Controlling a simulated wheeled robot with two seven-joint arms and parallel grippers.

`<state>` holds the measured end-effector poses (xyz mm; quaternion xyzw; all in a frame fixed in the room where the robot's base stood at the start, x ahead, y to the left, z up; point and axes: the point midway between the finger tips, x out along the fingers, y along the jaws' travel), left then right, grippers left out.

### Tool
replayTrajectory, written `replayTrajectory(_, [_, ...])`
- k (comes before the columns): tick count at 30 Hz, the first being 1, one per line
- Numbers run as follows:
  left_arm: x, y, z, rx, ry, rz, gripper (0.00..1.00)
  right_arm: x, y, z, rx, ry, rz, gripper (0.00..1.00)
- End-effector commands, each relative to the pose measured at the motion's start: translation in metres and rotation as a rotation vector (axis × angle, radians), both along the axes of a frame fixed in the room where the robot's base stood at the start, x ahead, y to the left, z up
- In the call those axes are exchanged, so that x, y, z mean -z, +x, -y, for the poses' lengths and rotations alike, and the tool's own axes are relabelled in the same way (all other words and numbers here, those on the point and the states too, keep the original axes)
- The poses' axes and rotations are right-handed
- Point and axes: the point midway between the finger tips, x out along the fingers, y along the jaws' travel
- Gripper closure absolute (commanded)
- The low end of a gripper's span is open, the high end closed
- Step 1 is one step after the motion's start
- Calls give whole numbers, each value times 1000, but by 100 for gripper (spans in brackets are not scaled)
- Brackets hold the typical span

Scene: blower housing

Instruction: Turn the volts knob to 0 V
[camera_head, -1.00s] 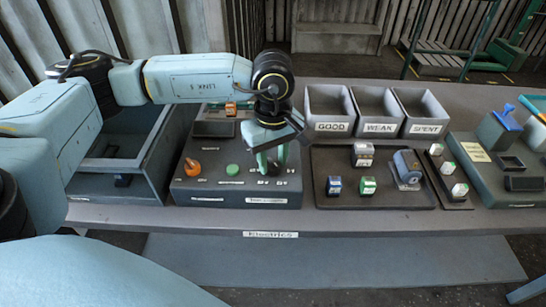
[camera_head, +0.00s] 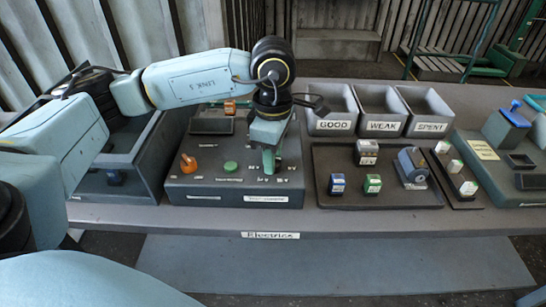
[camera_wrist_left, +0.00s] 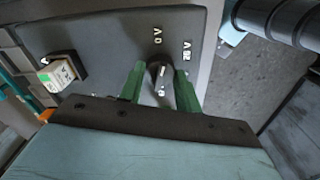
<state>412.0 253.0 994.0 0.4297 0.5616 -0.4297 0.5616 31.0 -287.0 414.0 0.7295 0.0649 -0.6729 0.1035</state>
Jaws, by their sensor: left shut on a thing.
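The volts knob (camera_wrist_left: 160,82) is a small dark knob with a white mark. In the left wrist view it stands between the two green fingers of my left gripper (camera_wrist_left: 159,68), which is shut on it. A "0 V" label (camera_wrist_left: 158,35) lies just beyond the knob, and another volt label (camera_wrist_left: 187,51) lies to its right. I cannot tell exactly which label the mark points to. In the head view my left gripper (camera_head: 269,162) points down at the right part of the dark control panel (camera_head: 225,190), and hides the knob. My right gripper is not in view.
An orange knob (camera_head: 188,163) and a green button (camera_head: 230,167) are on the panel's left side. Bins marked GOOD (camera_head: 333,126), WEAK (camera_head: 384,127) and SPENT (camera_head: 431,127) stand behind a dark tray (camera_head: 345,203) with small blocks. A grey-blue open crate (camera_head: 150,150) is left of the panel.

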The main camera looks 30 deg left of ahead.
Motion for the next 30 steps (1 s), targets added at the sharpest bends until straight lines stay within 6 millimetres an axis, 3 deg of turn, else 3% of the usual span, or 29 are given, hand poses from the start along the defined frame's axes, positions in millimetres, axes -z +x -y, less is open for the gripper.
replayTrajectory(12, [0,0,0,-245,-1,1,90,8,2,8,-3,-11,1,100])
replayTrajectory(30, [-1,0,0,-302,0,2,90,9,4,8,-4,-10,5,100])
